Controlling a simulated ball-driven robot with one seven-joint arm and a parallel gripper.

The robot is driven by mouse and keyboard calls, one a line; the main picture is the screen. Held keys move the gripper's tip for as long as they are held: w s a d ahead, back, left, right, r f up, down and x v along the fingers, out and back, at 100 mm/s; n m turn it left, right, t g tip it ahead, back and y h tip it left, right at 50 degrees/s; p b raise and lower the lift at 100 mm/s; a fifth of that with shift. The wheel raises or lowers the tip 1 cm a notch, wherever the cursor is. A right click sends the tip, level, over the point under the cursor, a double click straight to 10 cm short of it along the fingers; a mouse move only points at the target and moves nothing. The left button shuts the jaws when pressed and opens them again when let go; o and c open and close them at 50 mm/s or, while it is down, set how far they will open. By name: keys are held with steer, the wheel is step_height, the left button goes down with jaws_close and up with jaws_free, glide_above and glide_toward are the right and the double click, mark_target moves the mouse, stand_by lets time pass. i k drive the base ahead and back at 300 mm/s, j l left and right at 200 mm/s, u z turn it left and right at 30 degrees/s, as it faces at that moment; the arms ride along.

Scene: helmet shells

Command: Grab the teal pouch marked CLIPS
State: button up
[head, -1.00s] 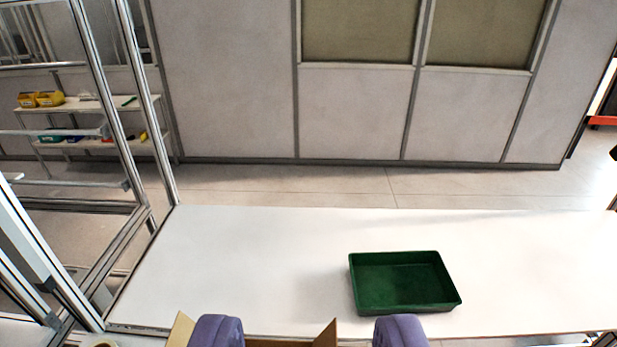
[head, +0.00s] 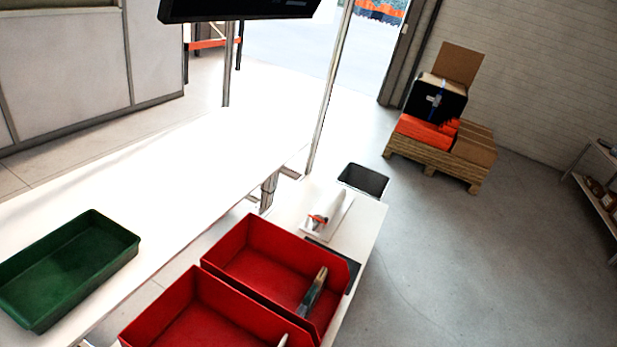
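No pouch marked CLIPS can be made out. In the upper red bin (head: 255,268), a narrow dark grey-green item (head: 314,291) with a pale end leans at the right side; I cannot read any marking on it. The lower red bin (head: 203,325) holds a small pale item (head: 283,340) at the bottom edge, mostly cut off. My gripper is out of view.
A green tray (head: 70,262) on the white table (head: 190,165) looks empty. A side table (head: 358,226) bears a white tray (head: 335,215) with a small orange and dark item. A black bin (head: 363,180) stands behind. A loaded pallet (head: 435,160) is farther back.

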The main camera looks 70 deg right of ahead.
mark_target(307, 301)
steer(key=z, duration=1.9)
steer(key=i+l+u, duration=0.3)
steer(key=i+l, duration=1.45)
